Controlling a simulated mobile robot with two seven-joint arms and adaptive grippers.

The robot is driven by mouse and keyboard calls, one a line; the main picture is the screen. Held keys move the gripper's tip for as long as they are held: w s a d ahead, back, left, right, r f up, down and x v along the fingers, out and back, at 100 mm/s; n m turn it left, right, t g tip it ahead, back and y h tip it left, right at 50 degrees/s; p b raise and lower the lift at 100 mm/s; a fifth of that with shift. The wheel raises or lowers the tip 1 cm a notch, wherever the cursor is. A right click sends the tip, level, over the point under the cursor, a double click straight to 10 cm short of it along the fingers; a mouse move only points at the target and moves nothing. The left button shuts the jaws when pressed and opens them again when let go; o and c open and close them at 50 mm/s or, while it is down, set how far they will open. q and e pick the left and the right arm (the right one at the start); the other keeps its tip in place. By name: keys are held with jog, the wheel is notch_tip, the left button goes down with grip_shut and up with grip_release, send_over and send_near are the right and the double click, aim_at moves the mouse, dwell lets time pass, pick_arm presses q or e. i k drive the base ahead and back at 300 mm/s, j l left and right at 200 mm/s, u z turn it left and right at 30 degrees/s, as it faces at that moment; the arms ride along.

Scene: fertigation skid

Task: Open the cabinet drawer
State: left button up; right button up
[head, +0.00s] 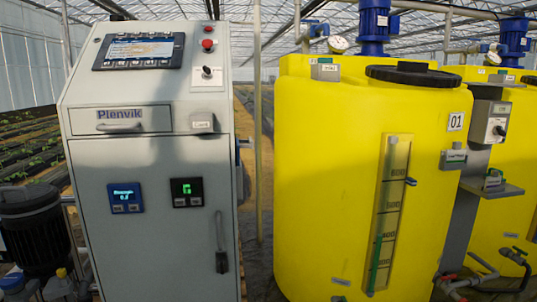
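The grey control cabinet (150,230) stands at the left of the head view. Its drawer (118,119) is a shallow front panel marked "Plenvik", below the sloped screen panel. The drawer front looks flush with the cabinet, so it appears shut. A horizontal bar handle (119,127) is on the drawer's lower part. Below it is the larger cabinet door with two small displays and a vertical handle (221,243) at its right. Neither of my grippers shows in this view.
A large yellow tank (330,170) marked 01 stands to the right, with a narrow gap between it and the cabinet. A dark pump or filter body (36,235) is at the lower left. A small grey shelf (490,188) and pipes are at the right.

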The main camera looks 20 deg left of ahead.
aim_at(145, 119)
jog(key=u, duration=1.55)
